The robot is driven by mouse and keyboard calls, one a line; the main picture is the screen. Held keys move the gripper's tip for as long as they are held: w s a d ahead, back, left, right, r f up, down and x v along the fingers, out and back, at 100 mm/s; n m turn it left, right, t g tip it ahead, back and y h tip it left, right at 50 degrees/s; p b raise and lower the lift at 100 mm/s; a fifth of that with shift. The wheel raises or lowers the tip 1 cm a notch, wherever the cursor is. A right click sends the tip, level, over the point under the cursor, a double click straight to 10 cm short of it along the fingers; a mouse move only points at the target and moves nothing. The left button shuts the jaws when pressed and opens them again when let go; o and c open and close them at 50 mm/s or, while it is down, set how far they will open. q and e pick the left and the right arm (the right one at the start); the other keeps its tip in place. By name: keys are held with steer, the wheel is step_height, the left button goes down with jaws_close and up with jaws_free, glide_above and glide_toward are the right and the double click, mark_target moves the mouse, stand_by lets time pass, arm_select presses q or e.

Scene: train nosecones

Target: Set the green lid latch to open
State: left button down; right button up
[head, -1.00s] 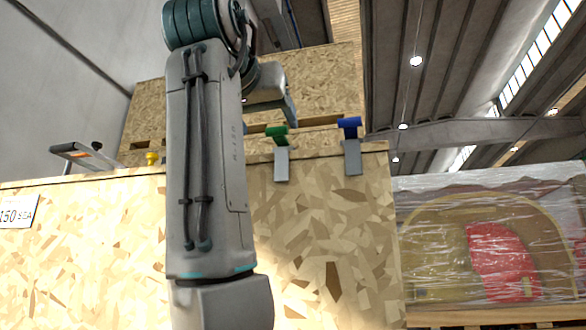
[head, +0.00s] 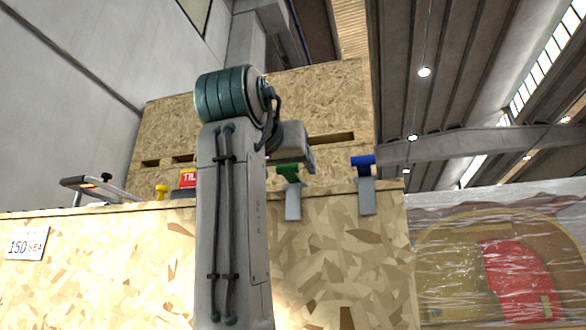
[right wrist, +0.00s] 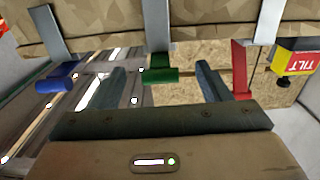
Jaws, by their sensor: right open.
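The green latch (head: 289,173) sits at the top edge of the big chipboard crate (head: 345,250), above a grey metal strap (head: 293,203). In the right wrist view the green latch (right wrist: 159,76) shows between my right gripper's (right wrist: 161,70) two fingers, apart from both. That gripper is open and empty. In the head view my right gripper (head: 310,160) is seen side-on, just above the green latch, and partly hides it. My left gripper is not in view.
A blue latch (head: 363,162) is to the right of the green one. A red latch (right wrist: 241,72) and a TILT label (right wrist: 297,62) show in the wrist view. A wrapped crate (head: 490,265) stands at the right.

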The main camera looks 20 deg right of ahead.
mark_target(295, 179)
steer(key=x, duration=0.5)
steer(key=shift+w+d, duration=0.2)
steer(key=shift+w, duration=0.1)
steer(key=c, duration=1.3)
